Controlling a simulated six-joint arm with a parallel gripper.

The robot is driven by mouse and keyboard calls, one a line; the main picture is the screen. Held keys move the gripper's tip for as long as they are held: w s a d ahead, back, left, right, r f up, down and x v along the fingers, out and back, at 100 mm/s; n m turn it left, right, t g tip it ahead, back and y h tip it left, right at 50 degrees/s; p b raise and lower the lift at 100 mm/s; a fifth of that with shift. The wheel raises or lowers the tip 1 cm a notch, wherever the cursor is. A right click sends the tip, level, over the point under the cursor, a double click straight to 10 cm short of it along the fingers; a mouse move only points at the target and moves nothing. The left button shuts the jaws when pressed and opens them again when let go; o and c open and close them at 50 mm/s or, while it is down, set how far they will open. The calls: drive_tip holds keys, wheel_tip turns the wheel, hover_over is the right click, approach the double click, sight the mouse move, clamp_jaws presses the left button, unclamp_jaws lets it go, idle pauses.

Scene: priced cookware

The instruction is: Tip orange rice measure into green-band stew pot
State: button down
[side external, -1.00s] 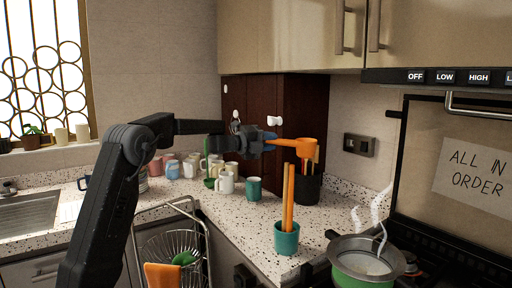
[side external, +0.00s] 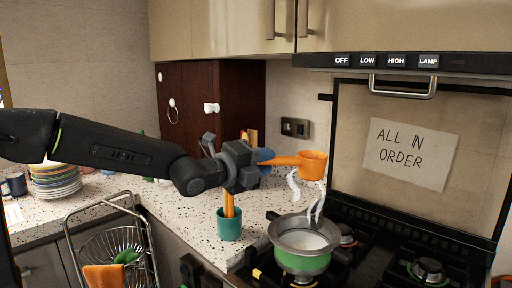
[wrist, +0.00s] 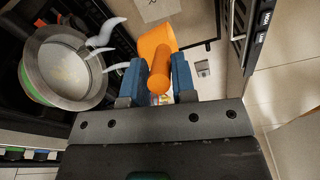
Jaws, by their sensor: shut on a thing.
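The orange rice measure (side external: 313,165) is held out by its handle in my gripper (side external: 264,163), above and slightly right of the pot in the side view. It looks about upright there; its contents are hidden. In the wrist view the measure (wrist: 154,48) sits between the blue fingers of my gripper (wrist: 158,84), which are shut on its handle. The green-band stew pot (side external: 302,262) stands on the stove with white steam rising and pale contents inside. In the wrist view the pot (wrist: 40,75) is at the upper left, apart from the measure.
A teal cup (side external: 229,226) with orange sticks stands on the counter below my gripper. A wire dish rack (side external: 118,248) is at the lower left, stacked plates (side external: 56,180) at the left. The stove hood (side external: 420,62) and a sign (side external: 410,152) are at the right.

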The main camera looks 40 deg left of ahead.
drive_tip(key=shift+s+d+f, duration=0.35)
drive_tip(key=shift+s+d, duration=0.35)
drive_tip(key=shift+d, duration=0.1)
drive_tip(key=w+a+f+n+g+h, duration=0.1)
drive_tip(key=a+f+n+g+h, duration=0.1)
drive_tip(key=f+n, duration=0.5)
drive_tip(key=w+a+f+n+g+h, duration=0.1)
drive_tip(key=f+n+g+h, duration=0.3)
drive_tip(key=f+n, duration=0.4)
drive_tip(key=shift+w+a+f, duration=0.25)
drive_tip(key=shift+a+f, duration=0.1)
drive_tip(key=shift+a, duration=0.25)
idle(1.7)
